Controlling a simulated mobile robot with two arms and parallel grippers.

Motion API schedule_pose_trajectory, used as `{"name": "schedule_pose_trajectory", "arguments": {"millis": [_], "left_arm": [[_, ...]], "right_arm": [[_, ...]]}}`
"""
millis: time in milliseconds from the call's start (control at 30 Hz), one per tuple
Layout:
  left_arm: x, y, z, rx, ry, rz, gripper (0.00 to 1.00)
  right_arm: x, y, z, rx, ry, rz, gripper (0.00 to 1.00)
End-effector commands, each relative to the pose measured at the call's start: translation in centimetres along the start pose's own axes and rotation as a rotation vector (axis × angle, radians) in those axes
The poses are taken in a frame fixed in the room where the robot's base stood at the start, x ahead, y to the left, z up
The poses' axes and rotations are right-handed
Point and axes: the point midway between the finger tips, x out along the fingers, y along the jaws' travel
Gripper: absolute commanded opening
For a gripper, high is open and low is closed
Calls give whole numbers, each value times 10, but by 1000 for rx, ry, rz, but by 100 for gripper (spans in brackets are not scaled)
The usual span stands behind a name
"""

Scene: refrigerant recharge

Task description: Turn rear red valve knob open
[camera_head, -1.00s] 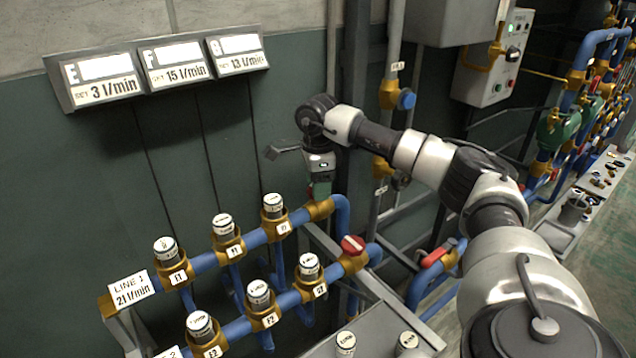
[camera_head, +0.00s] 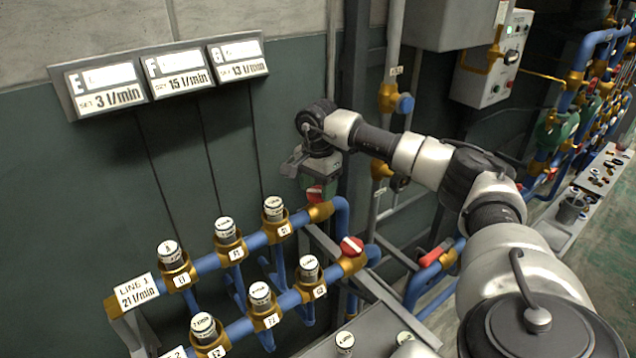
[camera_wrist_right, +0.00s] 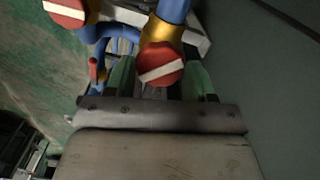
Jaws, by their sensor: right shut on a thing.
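The rear red valve knob (camera_head: 314,194) sits at the back end of the upper blue pipe line. It also shows in the right wrist view (camera_wrist_right: 160,62) as a red disc with a slanted white stripe. My right gripper (camera_head: 318,190) points down over this knob, and its green fingers (camera_wrist_right: 160,78) stand on either side of it, shut on it. The front red valve knob (camera_head: 351,246), also with a white stripe, is on the lower line, and it shows at top left of the wrist view (camera_wrist_right: 65,10). My left gripper is not in view.
Several white-capped valves (camera_head: 229,238) stand along both blue lines, left of my gripper. A dark post (camera_head: 356,120) and a pipe with a blue knob (camera_head: 405,103) stand close to my right arm. The display panel (camera_head: 160,78) hangs on the wall above.

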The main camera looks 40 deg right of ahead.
Motion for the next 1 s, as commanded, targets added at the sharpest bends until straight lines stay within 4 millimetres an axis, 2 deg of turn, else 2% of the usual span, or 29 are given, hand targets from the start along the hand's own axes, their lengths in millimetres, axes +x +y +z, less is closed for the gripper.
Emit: {"name": "schedule_pose_trajectory", "arguments": {"millis": [33,300,667,1000], "left_arm": [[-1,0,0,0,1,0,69],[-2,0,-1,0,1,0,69],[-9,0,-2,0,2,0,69],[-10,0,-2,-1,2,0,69]], "right_arm": [[-5,-2,-2,-2,1,-13,26],[-6,-2,-2,-21,2,-14,26],[-7,-2,-2,-364,5,-15,26],[-7,-2,-2,-393,7,-15,26]]}}
